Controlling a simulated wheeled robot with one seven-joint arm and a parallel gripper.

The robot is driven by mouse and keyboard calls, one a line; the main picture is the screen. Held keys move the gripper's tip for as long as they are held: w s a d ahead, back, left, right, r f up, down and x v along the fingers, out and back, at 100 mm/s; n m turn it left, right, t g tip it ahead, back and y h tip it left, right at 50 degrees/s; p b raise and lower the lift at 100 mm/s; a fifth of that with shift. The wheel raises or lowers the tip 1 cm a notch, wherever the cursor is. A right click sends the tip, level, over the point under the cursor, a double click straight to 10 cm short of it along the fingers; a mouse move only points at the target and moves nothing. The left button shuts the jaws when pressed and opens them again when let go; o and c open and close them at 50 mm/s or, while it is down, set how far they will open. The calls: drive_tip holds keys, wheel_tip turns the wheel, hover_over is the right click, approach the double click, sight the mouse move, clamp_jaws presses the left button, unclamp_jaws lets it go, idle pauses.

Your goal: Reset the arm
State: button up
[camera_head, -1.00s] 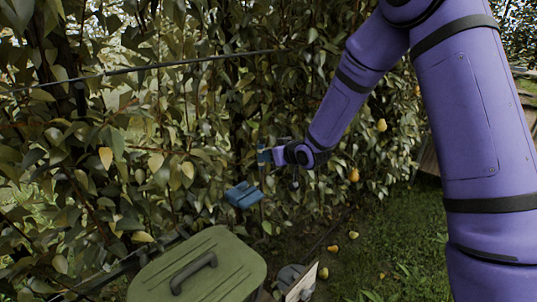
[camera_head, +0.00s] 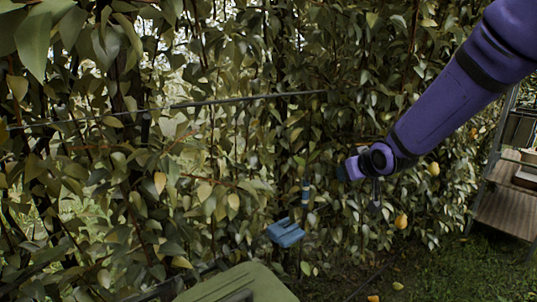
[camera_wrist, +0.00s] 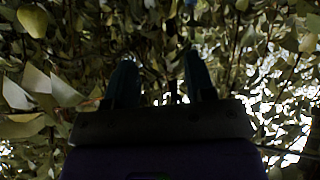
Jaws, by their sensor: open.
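My gripper (camera_head: 348,171) shows small at the end of my purple arm in the camera_head view, in front of the leafy hedge. In the camera_wrist view its two dark teal fingers (camera_wrist: 160,78) stand apart with nothing between them, pointing into foliage. The gripper is open and empty. Some leaves are very close to the fingers; I cannot tell whether they touch.
A green lidded box (camera_head: 250,278) is at the bottom. Shelves (camera_head: 500,212) stand right.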

drive_tip(key=s+d+r+m+g, duration=0.1)
drive_tip(key=s+d+r, duration=0.1)
drive_tip(key=s, duration=1)
drive_tip(key=s+d+r+m+g+h, duration=0.1)
drive_tip(key=s+r, duration=0.4)
drive_tip(key=s, duration=0.6)
drive_tip(key=s+d+r+m+g+h, duration=0.1)
drive_tip(key=s+d+r+g, duration=0.2)
drive_tip(key=s, duration=0.9)
drive_tip(key=shift+s+d+r+m, duration=0.2)
drive_tip(key=shift+s+d+m, duration=0.15)
drive_tip(key=shift+d, duration=0.3)
